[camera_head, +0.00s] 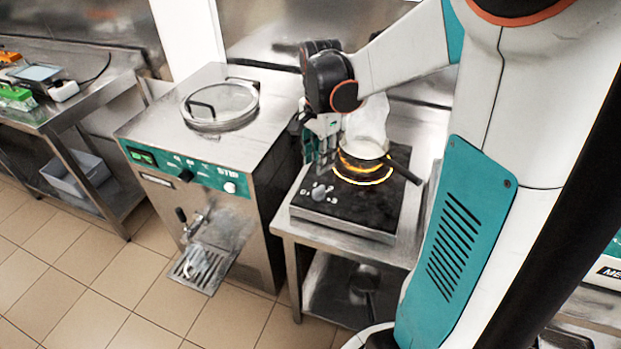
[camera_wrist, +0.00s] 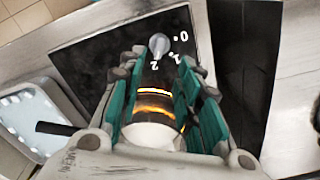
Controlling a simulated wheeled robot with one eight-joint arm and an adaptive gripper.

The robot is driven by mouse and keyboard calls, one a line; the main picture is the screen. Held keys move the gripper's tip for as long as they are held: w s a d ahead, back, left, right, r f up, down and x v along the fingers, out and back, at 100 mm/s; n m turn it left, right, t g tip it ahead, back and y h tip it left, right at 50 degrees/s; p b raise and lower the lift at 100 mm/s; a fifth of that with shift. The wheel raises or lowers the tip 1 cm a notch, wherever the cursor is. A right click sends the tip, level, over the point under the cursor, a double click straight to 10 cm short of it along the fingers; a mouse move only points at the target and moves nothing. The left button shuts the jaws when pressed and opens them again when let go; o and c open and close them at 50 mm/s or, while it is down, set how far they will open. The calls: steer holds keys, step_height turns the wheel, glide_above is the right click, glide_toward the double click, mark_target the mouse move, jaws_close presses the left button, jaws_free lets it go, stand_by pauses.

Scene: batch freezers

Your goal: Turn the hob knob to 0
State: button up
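The hob (camera_head: 345,219) is a black plate in a steel frame, with a small grey knob (camera_head: 320,193) at its front corner. White numbers surround the knob. In the wrist view the knob (camera_wrist: 158,45) lies just beyond my fingertips, near a 2, with the 0 to its right; its narrow end seems to face the 2. My gripper (camera_head: 322,158) is above the hob, behind the knob and left of a pot (camera_head: 366,148). In the wrist view the teal fingers of my gripper (camera_wrist: 160,78) are apart, with nothing held between them.
A heating ring (camera_head: 363,180) glows orange under the steaming pot, whose dark handle (camera_head: 405,172) points right. The batch freezer (camera_head: 215,165) stands left of the hob. A steel bench (camera_head: 110,85) with small items is at far left. Tiled floor lies open in front.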

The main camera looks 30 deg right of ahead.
mark_target(317, 189)
step_height(317, 189, down, 10)
steer(key=b, duration=0.2)
steer(key=shift+b, duration=0.35)
jaws_close()
